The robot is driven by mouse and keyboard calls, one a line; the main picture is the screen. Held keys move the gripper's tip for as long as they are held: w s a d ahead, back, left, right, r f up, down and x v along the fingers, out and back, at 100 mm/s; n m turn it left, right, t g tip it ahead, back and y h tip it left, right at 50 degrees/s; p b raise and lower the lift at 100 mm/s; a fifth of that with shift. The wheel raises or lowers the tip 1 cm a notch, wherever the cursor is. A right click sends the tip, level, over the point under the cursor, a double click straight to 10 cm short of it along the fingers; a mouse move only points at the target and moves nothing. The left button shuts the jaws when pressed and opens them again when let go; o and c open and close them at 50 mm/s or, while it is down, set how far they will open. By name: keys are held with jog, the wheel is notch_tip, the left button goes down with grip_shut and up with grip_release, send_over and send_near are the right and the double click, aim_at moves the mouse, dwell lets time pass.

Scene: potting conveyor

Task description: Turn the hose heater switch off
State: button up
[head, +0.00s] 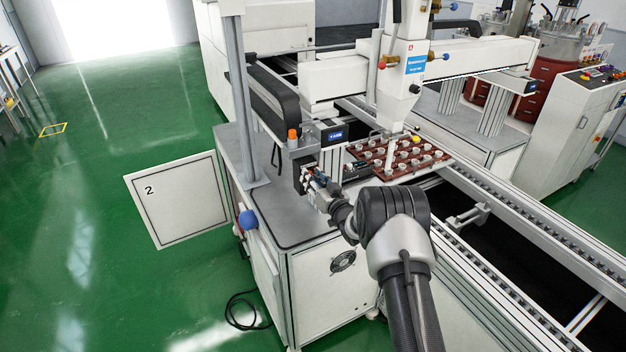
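My gripper (309,176) is at the end of my arm, over the grey worktop of the machine in the middle of the head view. Its fingertips are close to a small dark upright box (299,178) at the back of the worktop. They are too small and partly covered to tell whether they are open or shut, or whether they touch the box. The hose heater switch cannot be made out; my gripper may hide it. A display unit (334,134) with a blue screen and an orange-topped part (292,137) stand just above the gripper.
A red-brown tray (440,163) with several small white pots lies on the conveyor (545,235) to the right, under the white dispensing head (398,90). A grey post (240,90) rises left of the worktop (275,220). A panel marked 2 (180,205) stands out left.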

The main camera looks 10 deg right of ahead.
jog(key=shift+c, duration=0.5)
grip_shut()
jog(key=shift+f+n+b, duration=0.1)
jog(key=shift+n+b, duration=0.2)
jog(key=shift+b, duration=0.1)
jog(key=shift+a+n+b, duration=0.1)
jog(key=shift+n+b, duration=5.5)
jog(key=shift+b, duration=0.6)
